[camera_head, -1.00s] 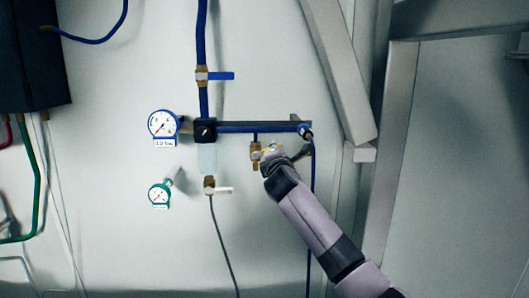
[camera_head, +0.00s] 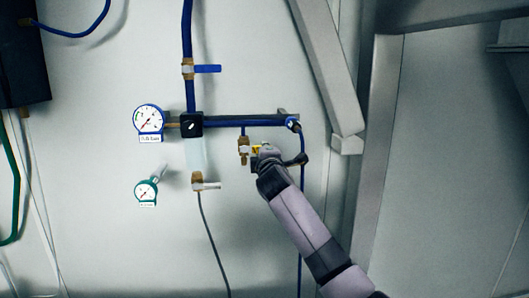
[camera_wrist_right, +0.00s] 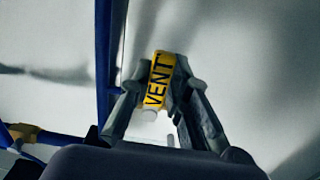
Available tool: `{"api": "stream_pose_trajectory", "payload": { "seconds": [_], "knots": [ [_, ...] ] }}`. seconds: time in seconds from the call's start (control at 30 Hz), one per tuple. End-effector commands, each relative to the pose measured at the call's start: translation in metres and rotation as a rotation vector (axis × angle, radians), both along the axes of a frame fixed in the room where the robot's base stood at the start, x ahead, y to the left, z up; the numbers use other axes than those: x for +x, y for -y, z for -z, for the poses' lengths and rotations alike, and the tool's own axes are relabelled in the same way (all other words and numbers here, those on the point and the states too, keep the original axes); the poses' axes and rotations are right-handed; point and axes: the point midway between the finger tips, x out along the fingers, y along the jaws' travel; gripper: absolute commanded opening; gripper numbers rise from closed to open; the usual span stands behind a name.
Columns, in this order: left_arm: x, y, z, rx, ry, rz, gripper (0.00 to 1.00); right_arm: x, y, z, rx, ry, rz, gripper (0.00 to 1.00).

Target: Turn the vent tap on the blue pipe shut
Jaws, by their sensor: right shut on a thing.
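The vent tap (camera_head: 243,149) is a brass fitting hanging on a short blue stub below the horizontal blue pipe (camera_head: 235,121) in the head view. Its yellow handle, lettered VENT (camera_wrist_right: 158,79), stands between the two fingertips in the right wrist view. My right gripper (camera_head: 262,151) is at the tap's right side, shut on this yellow handle. The gripper partly hides the handle in the head view, so its exact angle is hard to tell there. My left gripper is out of view.
A blue-handled valve (camera_head: 207,69) sits on the upright blue pipe above. A white-handled valve (camera_head: 205,186) is lower left. A blue gauge (camera_head: 149,119) and a green gauge (camera_head: 146,191) stand further left. A thin blue hose (camera_head: 301,215) hangs behind my right arm. A grey slanted beam (camera_head: 327,65) is to the right.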

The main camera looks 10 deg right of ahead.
Motion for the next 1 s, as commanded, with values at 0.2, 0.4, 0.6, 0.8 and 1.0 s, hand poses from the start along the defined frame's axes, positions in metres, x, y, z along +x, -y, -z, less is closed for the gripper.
{"api": "stream_pose_trajectory", "payload": {
  "seconds": [0.2,0.4,0.6,0.8,1.0],
  "knots": [
    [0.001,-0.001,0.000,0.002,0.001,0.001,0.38,0.000,0.000,0.001,0.005,-0.003,0.000,0.21],
    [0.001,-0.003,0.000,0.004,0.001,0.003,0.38,0.000,0.000,0.001,0.002,-0.002,0.000,0.35],
    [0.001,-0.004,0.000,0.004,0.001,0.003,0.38,0.000,0.000,0.000,0.001,-0.001,0.000,0.38],
    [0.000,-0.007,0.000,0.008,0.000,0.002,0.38,-0.001,0.000,0.000,0.001,-0.001,0.000,0.38],
    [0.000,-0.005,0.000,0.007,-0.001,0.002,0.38,-0.015,0.000,0.001,0.001,0.001,0.000,0.38]
  ]
}}
